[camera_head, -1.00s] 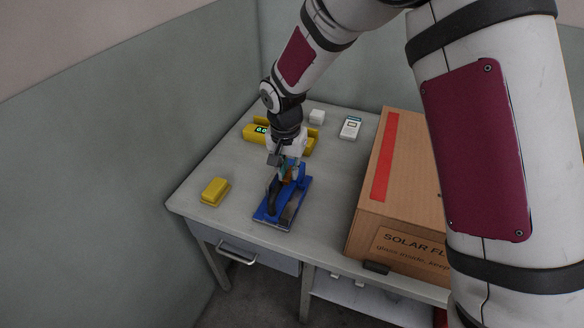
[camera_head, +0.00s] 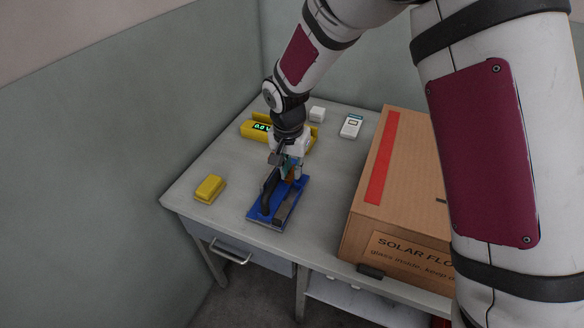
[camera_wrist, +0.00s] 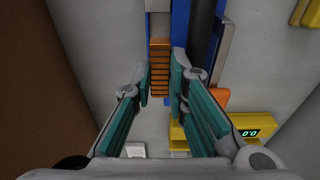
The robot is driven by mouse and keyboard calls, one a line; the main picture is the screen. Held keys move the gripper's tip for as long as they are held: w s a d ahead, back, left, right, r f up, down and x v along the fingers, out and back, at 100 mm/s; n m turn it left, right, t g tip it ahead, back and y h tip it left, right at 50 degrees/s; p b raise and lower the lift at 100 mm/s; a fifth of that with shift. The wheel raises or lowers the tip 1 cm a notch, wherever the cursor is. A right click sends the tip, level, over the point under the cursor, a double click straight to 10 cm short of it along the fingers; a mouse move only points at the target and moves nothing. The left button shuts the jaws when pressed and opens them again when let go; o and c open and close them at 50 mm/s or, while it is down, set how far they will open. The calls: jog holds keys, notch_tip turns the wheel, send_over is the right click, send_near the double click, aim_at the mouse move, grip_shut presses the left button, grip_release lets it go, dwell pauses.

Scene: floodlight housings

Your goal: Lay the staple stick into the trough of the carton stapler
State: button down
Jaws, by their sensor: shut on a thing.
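The blue carton stapler (camera_head: 259,217) lies on the bench, with a dark lever along its left side and a grey bar along its right. It also shows in the wrist view (camera_wrist: 181,25). My gripper (camera_head: 290,177) points down over the stapler's far end. In the wrist view my gripper (camera_wrist: 160,84) is shut on the copper-coloured, ribbed staple stick (camera_wrist: 160,62), held between its teal finger pads. The stick lines up lengthwise with a grey channel part beside the blue body. Whether the stick touches the trough floor cannot be told.
A large cardboard box (camera_head: 400,190) stands close on the right. A yellow block (camera_head: 209,188) lies left of the stapler. Behind are a yellow unit with a lit display (camera_head: 254,129), a white block (camera_head: 317,114) and a white device (camera_head: 351,127). The bench's left front is clear.

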jog(key=b, duration=0.3)
send_over(293, 197)
jog(key=shift+s+a+f, duration=0.1)
jog(key=shift+s+f, duration=0.1)
jog(key=shift+f, duration=1.45)
jog(key=shift+s+a+f, duration=0.1)
jog(key=shift+s+f, duration=0.05)
jog(key=shift+f, duration=1.45)
jog(key=c, duration=1.5)
grip_release()
jog(key=shift+r+p, duration=1.75)
jog(key=shift+r, duration=1.75)
